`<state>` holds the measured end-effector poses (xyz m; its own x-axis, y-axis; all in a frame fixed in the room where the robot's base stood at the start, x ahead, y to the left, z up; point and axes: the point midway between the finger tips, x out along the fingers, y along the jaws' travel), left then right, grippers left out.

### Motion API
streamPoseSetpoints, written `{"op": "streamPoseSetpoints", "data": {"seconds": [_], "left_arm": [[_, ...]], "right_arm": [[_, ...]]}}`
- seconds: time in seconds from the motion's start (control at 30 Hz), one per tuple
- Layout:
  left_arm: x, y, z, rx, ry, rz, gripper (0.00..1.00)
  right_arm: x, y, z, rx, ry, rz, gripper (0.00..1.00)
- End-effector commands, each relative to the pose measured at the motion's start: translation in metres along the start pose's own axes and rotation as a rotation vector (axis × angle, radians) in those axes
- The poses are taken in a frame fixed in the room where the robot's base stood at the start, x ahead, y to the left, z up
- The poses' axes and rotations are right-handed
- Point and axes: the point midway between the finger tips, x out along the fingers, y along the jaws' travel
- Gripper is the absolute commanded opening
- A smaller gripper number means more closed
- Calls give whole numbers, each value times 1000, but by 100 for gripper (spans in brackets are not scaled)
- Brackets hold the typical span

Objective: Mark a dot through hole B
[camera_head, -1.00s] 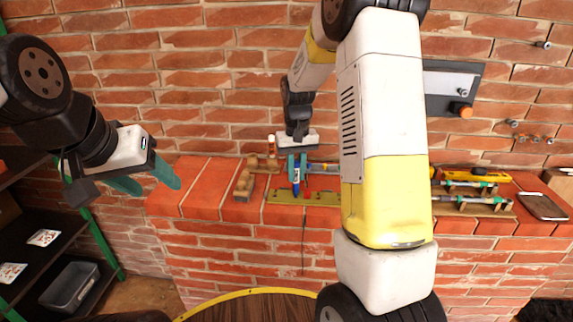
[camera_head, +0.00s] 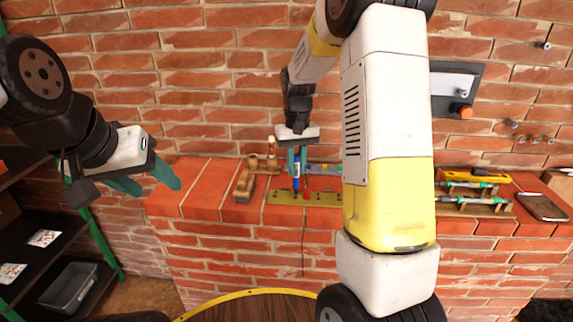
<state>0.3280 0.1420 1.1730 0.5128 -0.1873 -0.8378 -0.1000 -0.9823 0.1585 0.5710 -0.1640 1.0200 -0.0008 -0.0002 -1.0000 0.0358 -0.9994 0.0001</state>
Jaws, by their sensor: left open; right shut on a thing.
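My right gripper (camera_head: 297,158) points down over the brick ledge and is shut on a blue marker (camera_head: 296,175). The marker is upright, tip down, over a flat olive-yellow plate (camera_head: 330,199) lying on the ledge. Whether the tip touches the plate is too small to tell. The holes and their letters cannot be read from here, so hole B cannot be picked out. My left gripper (camera_head: 150,181) is open and empty, in front of the wall to the left of the ledge.
The brick ledge (camera_head: 200,190) holds a wooden block (camera_head: 244,186) left of the plate, a red item beside the marker, and tools on wooden rests (camera_head: 475,205) at right. A dark tablet (camera_head: 541,207) lies further right. A shelf with a grey bin (camera_head: 68,287) stands left.

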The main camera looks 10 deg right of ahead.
Motion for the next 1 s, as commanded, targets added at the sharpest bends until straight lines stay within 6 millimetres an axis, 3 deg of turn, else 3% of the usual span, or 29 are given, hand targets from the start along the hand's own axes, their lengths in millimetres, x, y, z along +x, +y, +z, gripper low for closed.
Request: {"op": "streamPoseSetpoints", "data": {"seconds": [0.5, 1.0], "left_arm": [[0, 0, 0, 0, 0, 0, 56], [0, 0, 0, 0, 0, 0, 56]], "right_arm": [[-33, 0, 0, 0, 1, 0, 0], [-34, 0, 0, 0, 0, 0, 0]]}}
